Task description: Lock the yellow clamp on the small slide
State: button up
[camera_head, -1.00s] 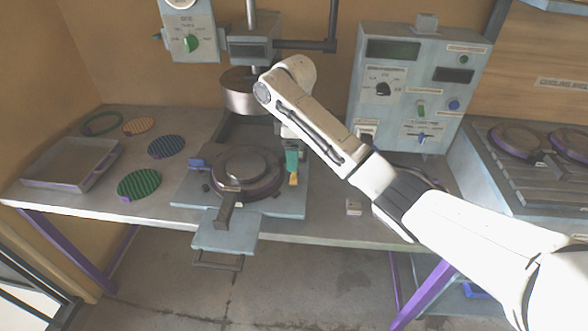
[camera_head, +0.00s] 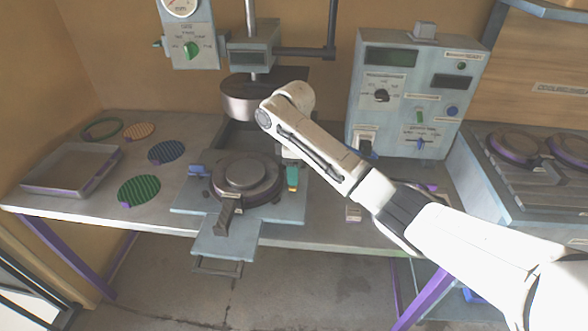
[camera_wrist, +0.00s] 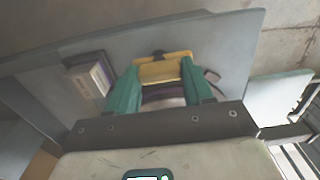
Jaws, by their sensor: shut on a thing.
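The small slide (camera_head: 215,238) is a pale blue plate with a handle at its front, below the press. A round dark mould (camera_head: 245,174) with a lever lies on it. The yellow clamp (camera_wrist: 163,68) is at the slide's right edge. In the wrist view it sits between the green fingers of my gripper (camera_wrist: 160,84), which is shut on it. In the head view my gripper (camera_head: 292,178) is over the slide's right edge, and only a small bit of yellow shows below its fingers. The clamp's latch is hidden, so I cannot tell whether it is locked.
The press head (camera_head: 252,100) hangs behind the mould. A blue clamp (camera_head: 197,170) is at the slide's left side. A grey tray (camera_head: 70,168) and several coloured discs lie at the left. A control box (camera_head: 415,95) stands at the right, behind my arm.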

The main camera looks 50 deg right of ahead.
jog(key=c, duration=0.4)
jog(key=shift+r+m+p, duration=0.1)
jog(key=shift+m+p, duration=0.2)
jog(key=shift+p, duration=0.15)
jog(key=shift+r+m+p, duration=0.1)
jog(key=shift+m+p, duration=0.8)
jog(key=shift+p, duration=0.2)
jog(key=m+p, duration=0.4)
jog(key=m, duration=0.1)
jog(key=m+p, duration=0.3)
jog(key=m, duration=0.2)
jog(key=shift+m, duration=0.4)
jog(key=m+p, duration=0.1)
jog(key=m, duration=0.3)
jog(key=shift+m, duration=0.3)
